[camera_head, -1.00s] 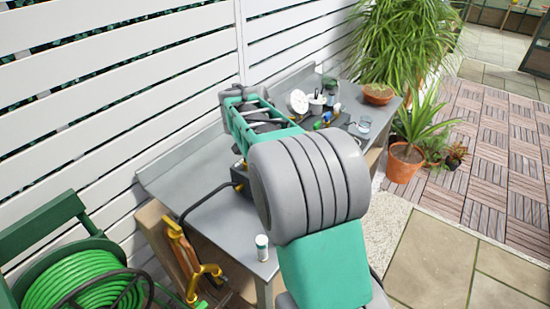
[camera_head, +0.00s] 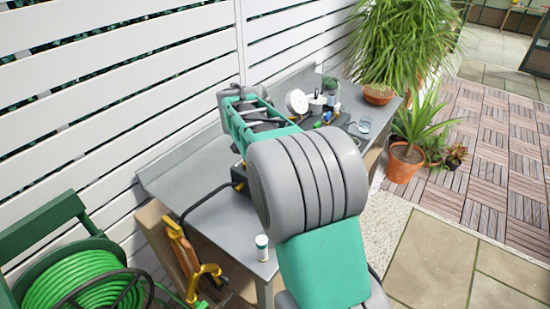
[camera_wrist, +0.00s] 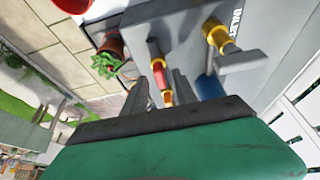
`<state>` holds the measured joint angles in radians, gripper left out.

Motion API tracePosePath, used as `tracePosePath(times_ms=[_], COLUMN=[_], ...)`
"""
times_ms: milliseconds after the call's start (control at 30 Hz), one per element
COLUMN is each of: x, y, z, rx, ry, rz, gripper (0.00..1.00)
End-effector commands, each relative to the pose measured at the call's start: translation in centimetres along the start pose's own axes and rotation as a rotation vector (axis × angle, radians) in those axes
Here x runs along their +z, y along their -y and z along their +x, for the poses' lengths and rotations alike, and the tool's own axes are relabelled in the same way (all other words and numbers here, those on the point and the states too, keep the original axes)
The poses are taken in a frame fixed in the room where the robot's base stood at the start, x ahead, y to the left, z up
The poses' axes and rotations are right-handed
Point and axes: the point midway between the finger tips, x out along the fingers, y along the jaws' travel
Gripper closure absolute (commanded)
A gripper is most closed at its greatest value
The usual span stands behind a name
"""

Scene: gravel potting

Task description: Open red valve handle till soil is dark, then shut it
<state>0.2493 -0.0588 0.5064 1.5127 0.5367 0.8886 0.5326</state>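The red valve handle (camera_wrist: 158,75) shows in the wrist view, between brass-coloured parts on a grey box. My gripper (camera_wrist: 160,94) has its two grey fingers apart, one on each side of the handle. I cannot tell whether either finger touches it. A small green plant in a red-brown pot (camera_wrist: 112,43) stands to the left in the wrist view. The colour of its soil is too small to judge. In the head view my own arm hides the gripper and the valve.
A grey box bears an INLET label (camera_wrist: 232,18) and a brass fitting (camera_wrist: 215,35). A blue part (camera_wrist: 208,88) sits right of my fingers. The grey bench (camera_head: 215,225) carries a white round head (camera_head: 297,102) and a white canister (camera_head: 262,247). A slatted fence stands behind.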

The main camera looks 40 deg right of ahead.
Motion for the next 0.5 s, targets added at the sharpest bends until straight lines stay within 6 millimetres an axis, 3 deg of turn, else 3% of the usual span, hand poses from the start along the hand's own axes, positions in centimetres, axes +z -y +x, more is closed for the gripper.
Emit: tracePosePath(times_ms=[167, 500], x=[0.0, 0.0], y=[0.1, 0.1], z=[-0.4, -6.7], rx=[-0.001, -0.002], ry=[-0.001, -0.002], rz=[-0.001, -0.001], gripper=[0.66, 0.66])
